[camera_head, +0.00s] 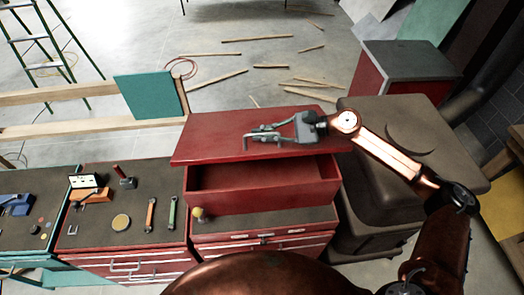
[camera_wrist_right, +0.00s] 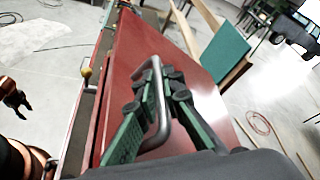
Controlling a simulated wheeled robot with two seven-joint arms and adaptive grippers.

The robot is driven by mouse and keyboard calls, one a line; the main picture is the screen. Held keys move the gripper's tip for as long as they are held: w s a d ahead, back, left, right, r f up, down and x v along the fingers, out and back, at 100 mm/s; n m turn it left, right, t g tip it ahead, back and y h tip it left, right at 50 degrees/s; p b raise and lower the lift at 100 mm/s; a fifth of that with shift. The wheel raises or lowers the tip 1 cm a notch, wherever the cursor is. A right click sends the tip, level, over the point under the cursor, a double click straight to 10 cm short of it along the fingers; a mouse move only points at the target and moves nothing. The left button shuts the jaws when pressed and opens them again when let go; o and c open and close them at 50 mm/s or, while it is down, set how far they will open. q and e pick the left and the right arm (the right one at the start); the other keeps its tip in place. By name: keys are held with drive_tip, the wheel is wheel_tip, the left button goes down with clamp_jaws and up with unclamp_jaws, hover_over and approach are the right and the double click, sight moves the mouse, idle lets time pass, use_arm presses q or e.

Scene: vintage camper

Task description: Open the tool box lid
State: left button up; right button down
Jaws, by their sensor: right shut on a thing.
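The red tool box (camera_head: 262,195) stands on a dark-topped cabinet in the head view. Its red lid (camera_head: 215,138) is raised, with a gap at the front that shows part of the inside. A grey bar handle (camera_wrist_right: 156,75) sits on the lid. My right gripper (camera_head: 252,135) is above the lid, and in the wrist view its green fingers (camera_wrist_right: 157,98) are closed around the handle. My left gripper is outside the head view; what seems to be it (camera_wrist_right: 17,102) shows small at the left edge of the wrist view, its fingers too small to judge.
A yellow-topped knob (camera_head: 198,213) stands close by the box's front left corner. The workbench (camera_head: 100,225) at left carries hand tools. A brown bulky case (camera_head: 410,130) stands close on the right. Wooden strips lie on the floor behind, and a teal panel (camera_head: 148,96) stands behind left.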

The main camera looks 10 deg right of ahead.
drive_tip(key=w+r+m+g, duration=0.1)
drive_tip(key=w+r+m, duration=0.1)
drive_tip(key=w+r, duration=0.3)
drive_tip(key=shift+w+r, duration=0.2)
drive_tip(key=shift+r, duration=1)
drive_tip(key=c, duration=2)
unclamp_jaws()
drive_tip(key=shift+f, duration=0.15)
drive_tip(key=shift+c, duration=0.2)
drive_tip(key=v, duration=1.2)
drive_tip(key=shift+w, duration=0.1)
drive_tip(key=shift+c, duration=0.3)
